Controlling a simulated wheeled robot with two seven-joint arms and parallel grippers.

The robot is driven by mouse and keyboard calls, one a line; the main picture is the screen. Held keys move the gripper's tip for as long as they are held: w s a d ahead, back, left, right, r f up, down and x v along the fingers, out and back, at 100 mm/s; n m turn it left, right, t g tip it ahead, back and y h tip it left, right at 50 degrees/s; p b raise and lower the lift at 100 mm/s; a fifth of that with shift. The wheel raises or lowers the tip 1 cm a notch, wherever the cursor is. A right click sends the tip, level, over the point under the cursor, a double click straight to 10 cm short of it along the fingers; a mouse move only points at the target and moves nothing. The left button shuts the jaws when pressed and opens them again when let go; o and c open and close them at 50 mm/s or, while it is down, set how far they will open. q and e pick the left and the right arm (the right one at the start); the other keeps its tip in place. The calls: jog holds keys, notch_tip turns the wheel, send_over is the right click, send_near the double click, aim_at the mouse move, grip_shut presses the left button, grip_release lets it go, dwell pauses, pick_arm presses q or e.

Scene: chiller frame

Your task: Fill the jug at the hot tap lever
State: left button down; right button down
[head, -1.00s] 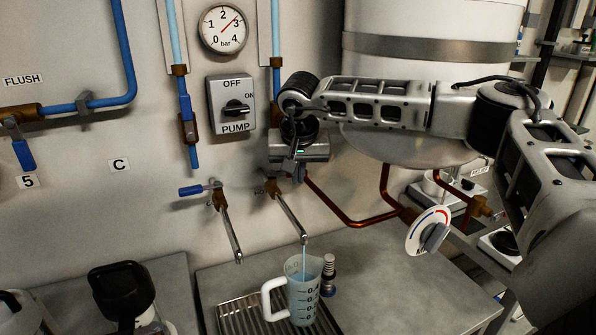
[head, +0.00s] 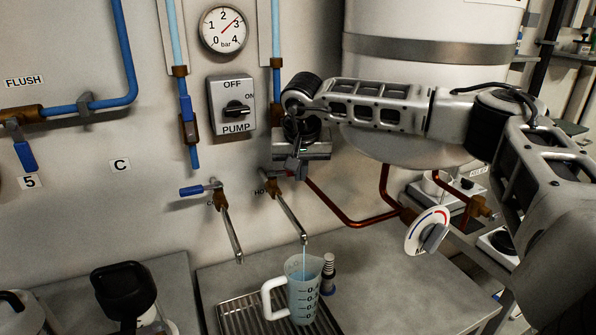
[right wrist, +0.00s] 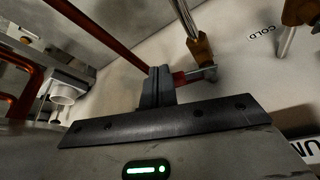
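The clear jug (head: 304,290) with a white handle stands upright on the drip tray (head: 236,318) under the hot tap spout (head: 291,219). A thin blue stream runs from the spout into it. Bluish liquid shows inside; its exact level against the marks is hard to read. My right gripper (head: 297,169) is at the red hot tap lever (right wrist: 179,77). In the right wrist view its fingers (right wrist: 157,86) are together around the lever's outer end, with the red part showing beside them. The left gripper does not show.
The cold tap's blue lever (head: 191,190) is just left. A white dial (head: 428,231) and copper pipes (head: 349,218) are right. A black-topped object (head: 124,291) is at lower left. The right counter (head: 400,282) is clear.

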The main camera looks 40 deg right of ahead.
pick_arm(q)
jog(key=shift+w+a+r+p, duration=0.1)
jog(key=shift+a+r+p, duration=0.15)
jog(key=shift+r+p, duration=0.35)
pick_arm(e)
jog(key=shift+w+d+r, duration=0.15)
jog(key=shift+w+d, duration=0.55)
jog(key=shift+d, duration=0.05)
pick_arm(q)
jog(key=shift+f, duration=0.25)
pick_arm(e)
jog(key=shift+w+d+r, duration=0.1)
jog(key=shift+r, duration=0.05)
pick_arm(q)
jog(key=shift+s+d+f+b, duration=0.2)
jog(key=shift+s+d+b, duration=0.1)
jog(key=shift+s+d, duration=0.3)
pick_arm(e)
jog(key=s+a+r, duration=0.2)
jog(key=s+r, duration=0.6)
jog(key=shift+r, duration=0.4)
